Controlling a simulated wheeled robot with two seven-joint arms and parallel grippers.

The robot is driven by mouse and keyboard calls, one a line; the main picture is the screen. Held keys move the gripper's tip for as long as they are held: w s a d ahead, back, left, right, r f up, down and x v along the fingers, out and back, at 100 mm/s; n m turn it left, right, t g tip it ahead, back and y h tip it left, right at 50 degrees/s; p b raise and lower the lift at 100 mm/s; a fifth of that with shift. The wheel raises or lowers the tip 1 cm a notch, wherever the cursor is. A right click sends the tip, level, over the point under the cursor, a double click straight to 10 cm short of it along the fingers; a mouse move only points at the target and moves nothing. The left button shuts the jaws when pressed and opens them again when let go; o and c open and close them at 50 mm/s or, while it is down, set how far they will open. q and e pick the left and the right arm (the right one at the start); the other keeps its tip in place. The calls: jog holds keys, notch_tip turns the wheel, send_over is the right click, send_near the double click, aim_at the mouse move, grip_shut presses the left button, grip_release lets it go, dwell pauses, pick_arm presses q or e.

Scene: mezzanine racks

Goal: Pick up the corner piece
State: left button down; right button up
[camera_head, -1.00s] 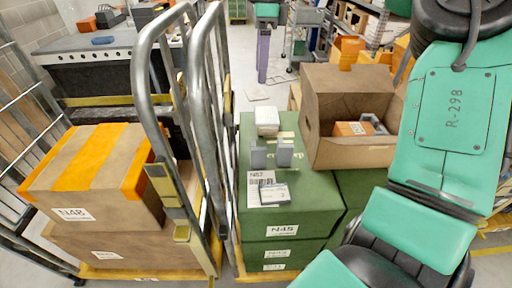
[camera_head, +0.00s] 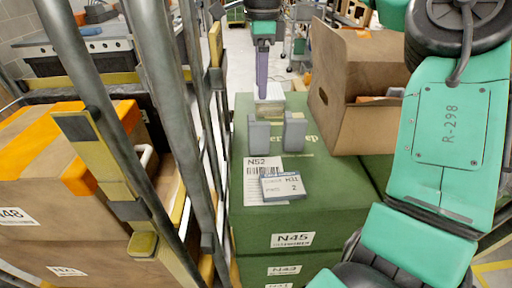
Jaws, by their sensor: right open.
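Two grey upright plates (camera_head: 258,135) stand a short gap apart on top of the green box stack (camera_head: 340,205). They look like the corner piece, but I cannot tell whether they are one part or two. A white block (camera_head: 268,92) sits just behind them. My right arm comes in from the right and bends out at the bottom edge, to the right of the plates. I see only its links, and its jaws are outside the picture. My left arm and gripper do not show. Nothing is seen touching the plates.
An open cardboard box (camera_head: 370,132) stands behind right. Metal cage bars (camera_head: 172,130) rise close on the left, before a taped carton (camera_head: 30,165). A bench (camera_head: 85,45) is at the back left.

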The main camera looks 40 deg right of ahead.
aim_at(261, 123)
notch_tip(261, 123, down, 13)
jog(key=shift+r+b, duration=0.1)
jog(key=shift+b, duration=0.5)
jog(key=shift+f, duration=0.25)
grip_shut()
